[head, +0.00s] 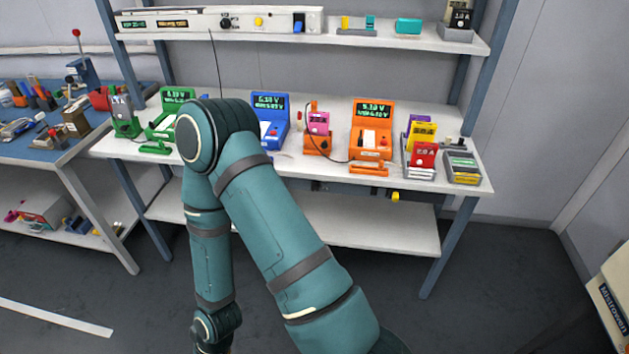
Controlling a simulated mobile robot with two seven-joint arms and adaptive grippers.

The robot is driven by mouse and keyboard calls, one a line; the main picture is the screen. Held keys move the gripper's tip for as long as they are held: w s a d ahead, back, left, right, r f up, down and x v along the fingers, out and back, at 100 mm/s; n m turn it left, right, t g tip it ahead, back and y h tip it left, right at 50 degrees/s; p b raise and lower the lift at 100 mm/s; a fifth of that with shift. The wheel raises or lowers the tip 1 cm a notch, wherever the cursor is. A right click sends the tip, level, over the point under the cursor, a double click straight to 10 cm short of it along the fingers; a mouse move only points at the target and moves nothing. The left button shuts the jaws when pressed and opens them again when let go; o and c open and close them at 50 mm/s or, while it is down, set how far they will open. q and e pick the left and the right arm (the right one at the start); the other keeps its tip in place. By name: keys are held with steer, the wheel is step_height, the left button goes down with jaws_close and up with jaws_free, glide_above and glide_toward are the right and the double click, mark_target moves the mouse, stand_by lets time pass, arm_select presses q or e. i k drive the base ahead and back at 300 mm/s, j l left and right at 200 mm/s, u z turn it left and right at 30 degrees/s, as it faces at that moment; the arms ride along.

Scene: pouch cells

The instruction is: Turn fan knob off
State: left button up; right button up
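No knob is clearly labelled as the fan's. A long white panel (205,22) on the upper shelf carries a round black knob (225,23), a yellow knob (258,21) and a blue switch (298,26). A small yellow part (396,196), possibly a knob, sits under the front edge of the workbench. The settings of these are too small to read. One of my teal arms is bent in front of the bench, its lower end hanging down. Neither of my grippers is in view.
The workbench (300,172) holds green, blue and orange testers (372,125) and coloured cells in holders (425,155). A blue-topped side table (25,148) with tools stands at left. A box (610,300) is at lower right. Floor right of the bench is clear.

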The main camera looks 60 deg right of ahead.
mark_target(316, 185)
steer(key=l, duration=0.65)
steer(key=k+l+u, duration=0.1)
steer(key=l, duration=1.2)
steer(key=k+l, duration=0.15)
steer(key=l, duration=0.5)
steer(key=u, duration=0.05)
